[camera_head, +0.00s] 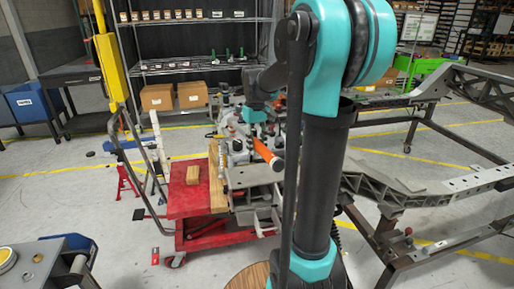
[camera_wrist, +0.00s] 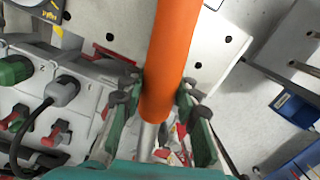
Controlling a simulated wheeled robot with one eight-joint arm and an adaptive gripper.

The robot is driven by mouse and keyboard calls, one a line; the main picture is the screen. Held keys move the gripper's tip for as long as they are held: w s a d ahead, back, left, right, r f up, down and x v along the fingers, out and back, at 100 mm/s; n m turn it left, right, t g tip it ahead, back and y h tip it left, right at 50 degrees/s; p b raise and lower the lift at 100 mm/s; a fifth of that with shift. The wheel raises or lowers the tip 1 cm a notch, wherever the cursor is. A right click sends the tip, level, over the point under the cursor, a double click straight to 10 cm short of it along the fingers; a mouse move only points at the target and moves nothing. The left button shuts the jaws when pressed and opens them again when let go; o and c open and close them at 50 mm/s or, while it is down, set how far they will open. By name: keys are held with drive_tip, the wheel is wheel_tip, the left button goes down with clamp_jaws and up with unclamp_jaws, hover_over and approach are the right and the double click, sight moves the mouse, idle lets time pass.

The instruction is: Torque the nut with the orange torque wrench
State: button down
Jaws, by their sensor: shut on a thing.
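The orange torque wrench (camera_wrist: 172,50) runs from the top edge to the middle of the wrist view, with a silver shaft below its orange handle. My gripper (camera_wrist: 161,104) has its two green-and-black fingers on either side of the handle's lower end and is shut on it. In the head view the orange handle (camera_head: 268,154) shows tilted beside the red cart, partly hidden by my arm. The wrench's far end is out of the wrist view. I cannot make out the nut in either view.
A red cart (camera_head: 193,201) with a wooden block (camera_head: 192,175) stands left of my arm. A grey chassis frame (camera_head: 432,192) on a dark stand fills the right. Shelves (camera_head: 196,65) with boxes stand behind.

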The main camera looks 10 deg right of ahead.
drive_tip(key=shift+r, duration=0.5)
drive_tip(key=shift+r, duration=2.45)
